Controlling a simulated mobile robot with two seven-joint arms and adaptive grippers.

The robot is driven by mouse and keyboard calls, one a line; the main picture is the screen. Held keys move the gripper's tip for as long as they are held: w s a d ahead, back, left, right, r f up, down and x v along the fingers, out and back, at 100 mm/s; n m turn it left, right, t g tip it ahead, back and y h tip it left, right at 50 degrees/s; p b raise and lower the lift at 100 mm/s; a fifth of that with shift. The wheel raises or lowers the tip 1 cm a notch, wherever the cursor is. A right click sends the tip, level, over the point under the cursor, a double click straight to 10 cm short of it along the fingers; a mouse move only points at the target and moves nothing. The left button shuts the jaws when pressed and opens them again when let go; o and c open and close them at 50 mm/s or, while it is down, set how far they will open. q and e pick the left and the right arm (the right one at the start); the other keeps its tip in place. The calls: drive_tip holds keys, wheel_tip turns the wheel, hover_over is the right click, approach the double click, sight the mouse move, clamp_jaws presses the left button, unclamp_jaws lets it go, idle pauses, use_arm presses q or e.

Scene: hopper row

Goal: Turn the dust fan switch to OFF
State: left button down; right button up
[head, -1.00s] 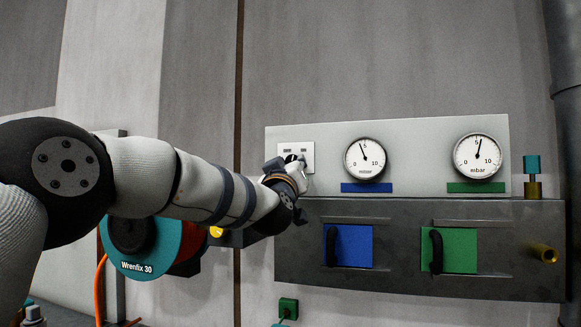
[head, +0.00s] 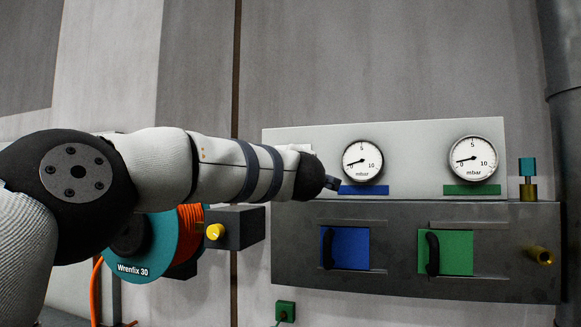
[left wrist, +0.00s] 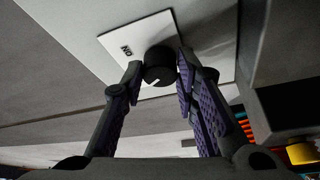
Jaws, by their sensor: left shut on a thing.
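The dust fan switch is a round black knob (left wrist: 160,67) with a white pointer mark, on a white plate (left wrist: 112,42) in the left wrist view. A small label on the plate appears to read ON, seen turned round. My left gripper (left wrist: 159,72) is shut on the knob, with one finger on each side of it. In the head view my left wrist hides the knob and most of the plate; part of the left gripper (head: 331,183) shows past the wrist. My right gripper is not in view.
Two gauges, the left one (head: 362,161) and the right one (head: 473,159), have needles near their low ends. Below are a blue hatch (head: 352,248) and a green hatch (head: 460,252) with black handles. A teal hose reel (head: 150,258) and a yellow knob (head: 215,231) sit lower left.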

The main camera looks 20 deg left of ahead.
use_arm(q)
drive_tip(key=shift+n+g, duration=0.3)
drive_tip(key=shift+n, duration=0.3)
drive_tip(key=c, duration=1.2)
unclamp_jaws()
drive_tip(key=shift+c, duration=0.2)
drive_tip(key=v, duration=1.2)
